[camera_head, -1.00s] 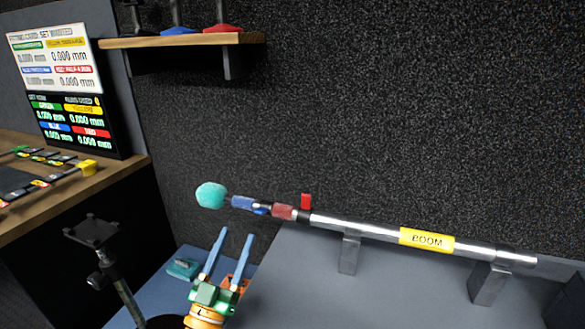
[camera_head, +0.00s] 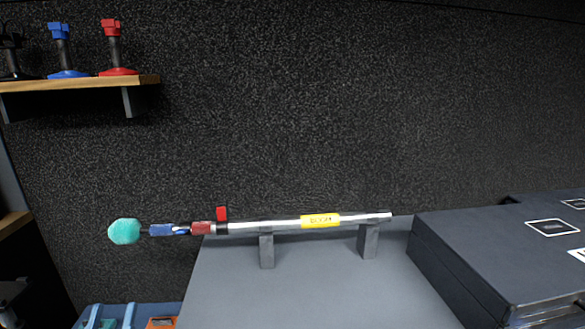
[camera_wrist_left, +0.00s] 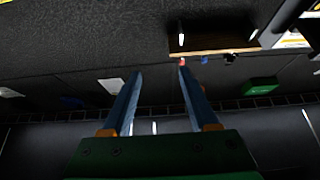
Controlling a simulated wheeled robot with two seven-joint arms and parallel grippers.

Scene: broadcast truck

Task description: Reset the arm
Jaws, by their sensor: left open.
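The silver boom pole (camera_head: 270,224) with a yellow label lies across two grey supports, up and to the right of the gripper. Its teal foam end (camera_head: 124,231) sticks out left, past a blue and a red sleeve. My right gripper is in neither current view.
A wooden shelf (camera_head: 80,84) at the upper left holds blue (camera_head: 62,50) and red (camera_head: 114,48) stands. A large dark case (camera_head: 490,250) is at the right. The dark wall above the pole is clear.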

